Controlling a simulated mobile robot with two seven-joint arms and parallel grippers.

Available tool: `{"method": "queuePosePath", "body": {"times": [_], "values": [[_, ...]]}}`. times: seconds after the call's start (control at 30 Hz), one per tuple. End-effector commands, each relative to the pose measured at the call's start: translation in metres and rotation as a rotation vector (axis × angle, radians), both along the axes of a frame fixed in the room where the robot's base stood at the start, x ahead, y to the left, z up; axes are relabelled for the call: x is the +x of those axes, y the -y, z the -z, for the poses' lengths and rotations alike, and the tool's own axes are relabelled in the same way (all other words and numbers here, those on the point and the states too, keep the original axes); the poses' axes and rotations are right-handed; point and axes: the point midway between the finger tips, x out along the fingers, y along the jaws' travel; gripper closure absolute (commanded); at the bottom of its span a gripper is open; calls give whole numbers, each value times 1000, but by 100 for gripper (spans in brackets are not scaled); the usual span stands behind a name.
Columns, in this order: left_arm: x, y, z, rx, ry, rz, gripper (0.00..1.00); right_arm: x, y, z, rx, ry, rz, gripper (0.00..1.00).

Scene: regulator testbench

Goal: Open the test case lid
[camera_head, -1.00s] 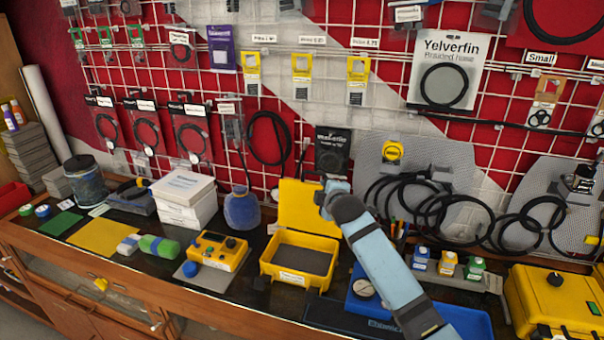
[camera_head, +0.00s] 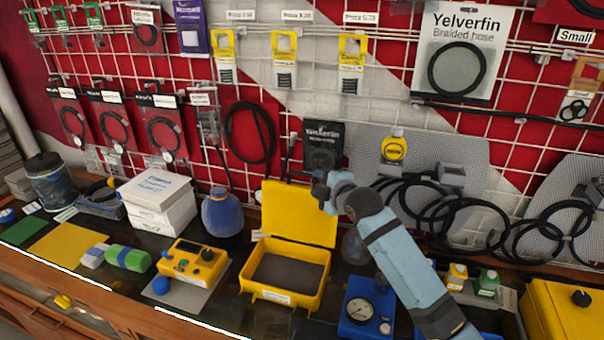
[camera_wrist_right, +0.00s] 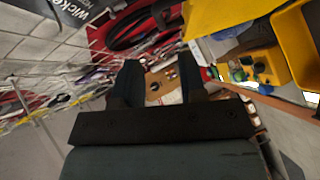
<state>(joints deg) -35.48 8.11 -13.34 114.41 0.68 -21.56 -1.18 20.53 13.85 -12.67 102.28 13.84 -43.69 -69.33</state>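The yellow test case (camera_head: 283,297) stands on the bench with its grey-lined inside showing. Its yellow lid (camera_head: 290,215) stands up, leaning slightly back at the rear edge; it also shows in the right wrist view (camera_wrist_right: 232,12). My right gripper (camera_head: 322,190) is at the lid's upper right corner in the head view; whether it touches cannot be told. In the right wrist view its two dark fingers (camera_wrist_right: 160,75) are apart with nothing held between them, and the lid is beyond them to the upper right. My left gripper is not in view.
A yellow tester (camera_head: 193,262) stands left of the case, and a blue gauge box (camera_head: 366,308) stands right of it. White boxes (camera_head: 160,205) and a blue jar (camera_head: 222,212) are behind to the left. A wire grid wall with hanging hoses rises close behind.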

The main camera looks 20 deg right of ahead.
Motion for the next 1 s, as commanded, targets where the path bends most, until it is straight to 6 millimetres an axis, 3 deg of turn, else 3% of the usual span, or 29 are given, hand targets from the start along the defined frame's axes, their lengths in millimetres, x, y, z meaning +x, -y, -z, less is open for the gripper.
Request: {"method": "queuePosePath", "body": {"times": [0.2,0.4,0.83,0.87,1.0], "values": [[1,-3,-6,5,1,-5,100,45,-11,10,2,-3,1,62],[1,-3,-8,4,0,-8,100,72,-17,18,2,0,1,62],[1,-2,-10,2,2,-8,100,83,-19,22,0,0,0,62],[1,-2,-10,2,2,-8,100,83,-19,23,0,0,0,64],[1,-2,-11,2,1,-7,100,83,-19,23,0,0,0,96]]}}
